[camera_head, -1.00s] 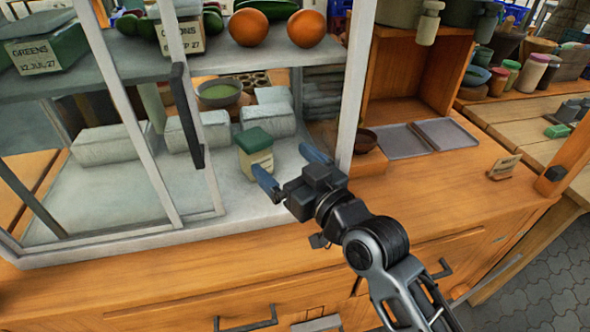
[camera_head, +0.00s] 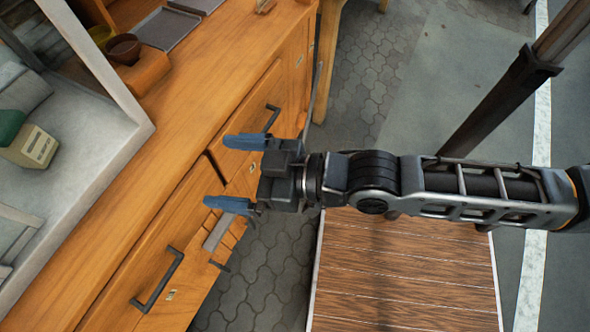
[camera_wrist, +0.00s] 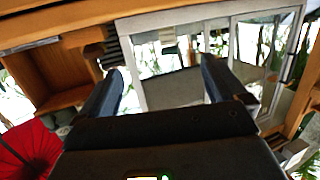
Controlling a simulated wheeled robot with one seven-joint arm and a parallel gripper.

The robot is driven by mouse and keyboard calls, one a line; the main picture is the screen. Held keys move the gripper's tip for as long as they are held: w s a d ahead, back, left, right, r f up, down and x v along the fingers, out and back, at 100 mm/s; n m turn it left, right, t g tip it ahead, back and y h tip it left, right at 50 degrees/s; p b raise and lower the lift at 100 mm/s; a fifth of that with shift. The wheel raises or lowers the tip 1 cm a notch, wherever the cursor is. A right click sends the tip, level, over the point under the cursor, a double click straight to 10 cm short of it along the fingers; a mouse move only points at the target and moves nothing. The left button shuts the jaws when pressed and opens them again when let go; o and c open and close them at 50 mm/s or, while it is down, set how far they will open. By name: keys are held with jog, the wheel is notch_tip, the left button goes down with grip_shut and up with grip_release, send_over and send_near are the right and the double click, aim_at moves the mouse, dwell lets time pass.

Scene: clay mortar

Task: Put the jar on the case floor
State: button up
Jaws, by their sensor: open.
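The jar (camera_head: 33,147) has a green lid and a cream body with a label. I cannot make out the jar there.
The counter top (camera_head: 200,75) has a clear strip beside the case. Drawer handles (camera_head: 158,282) stick out from its front. A dark bowl (camera_head: 123,48) and a grey tray (camera_head: 170,28) are at the back. A slatted wooden surface (camera_head: 400,280) lies lower right, and paving (camera_head: 370,80) is open beyond.

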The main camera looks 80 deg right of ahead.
jog(key=s+a+r+g, duration=0.1)
jog(key=s+r, duration=0.3)
jog(key=s, duration=0.9)
jog(key=shift+s, duration=0.1)
dwell(0.8)
